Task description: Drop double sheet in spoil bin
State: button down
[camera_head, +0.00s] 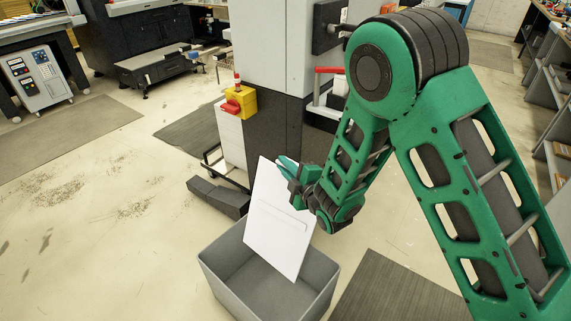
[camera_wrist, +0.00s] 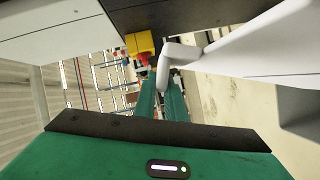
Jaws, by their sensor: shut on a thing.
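The white sheet (camera_head: 277,225) hangs tilted in my gripper (camera_head: 284,164), held near its upper edge. In the head view its lower part reaches down over the open spoil bin (camera_head: 227,277), a grey box on the floor. The lower corner appears to be inside the bin's rim, seen from above; whether it touches the bin I cannot tell. A thin line crosses the sheet's face. Whether it is one sheet or two together cannot be told.
A tall grey and black machine (camera_head: 272,50) stands just behind the bin. A dark pedal-like block (camera_head: 217,198) lies behind the bin. Dark mats (camera_head: 390,290) lie nearby; the floor at left is clear.

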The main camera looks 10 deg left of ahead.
jog(key=c, duration=1.7)
grip_release()
jog(key=shift+c, duration=0.2)
jog(key=v, duration=1)
jog(key=shift+s+d, duration=0.15)
jog(key=shift+d, duration=0.2)
jog(key=shift+s, duration=0.15)
